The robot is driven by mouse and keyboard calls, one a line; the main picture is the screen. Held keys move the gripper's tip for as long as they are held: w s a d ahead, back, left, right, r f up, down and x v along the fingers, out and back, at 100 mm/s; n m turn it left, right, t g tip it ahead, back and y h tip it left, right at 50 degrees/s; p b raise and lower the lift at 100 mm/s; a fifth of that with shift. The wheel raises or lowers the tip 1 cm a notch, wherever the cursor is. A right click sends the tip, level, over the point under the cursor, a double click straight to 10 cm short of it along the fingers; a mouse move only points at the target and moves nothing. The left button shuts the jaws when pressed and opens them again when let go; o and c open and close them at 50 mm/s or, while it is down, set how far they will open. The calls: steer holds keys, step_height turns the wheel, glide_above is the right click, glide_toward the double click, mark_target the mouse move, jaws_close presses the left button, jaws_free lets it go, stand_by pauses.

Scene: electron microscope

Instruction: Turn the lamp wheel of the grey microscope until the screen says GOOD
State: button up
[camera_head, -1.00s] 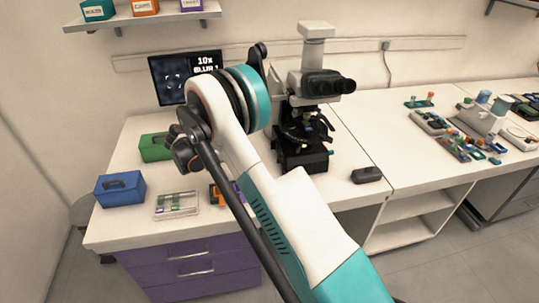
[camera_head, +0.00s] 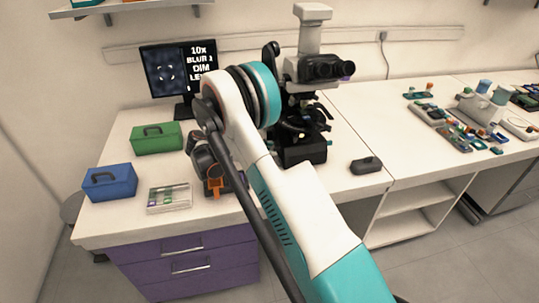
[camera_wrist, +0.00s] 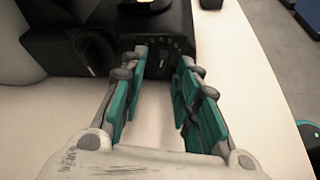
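The grey microscope (camera_head: 312,40) stands at the back of the bench, with a black stage and base (camera_head: 302,150). The screen (camera_head: 163,72) beside it reads "10x", "BLUR", "DIM" and a cut-off line starting "LE". In the wrist view, my gripper (camera_wrist: 164,57) is open and empty, its teal-padded fingers pointing at the front face of the black microscope base (camera_wrist: 60,22). A small dark dial-like part (camera_wrist: 160,48) shows on that face between the fingertips; I cannot tell whether it is the lamp wheel or whether a finger touches it.
A green box (camera_head: 157,138), a blue box (camera_head: 109,182) and a clear slide tray (camera_head: 169,198) lie on the left of the bench. A small black object (camera_head: 366,165) lies right of the microscope. Parts trays (camera_head: 450,130) crowd the far right bench. White bench between is bare.

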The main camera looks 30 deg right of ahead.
steer(key=shift+x, duration=0.9)
steer(key=shift+r, duration=0.1)
jaws_close()
steer(key=m+t, duration=0.1)
steer(key=m+t+h, duration=0.1)
steer(key=m, duration=0.1)
steer(key=shift+s+m, duration=0.2)
steer(key=shift+m, duration=0.1)
jaws_free()
steer(key=shift+d, duration=0.1)
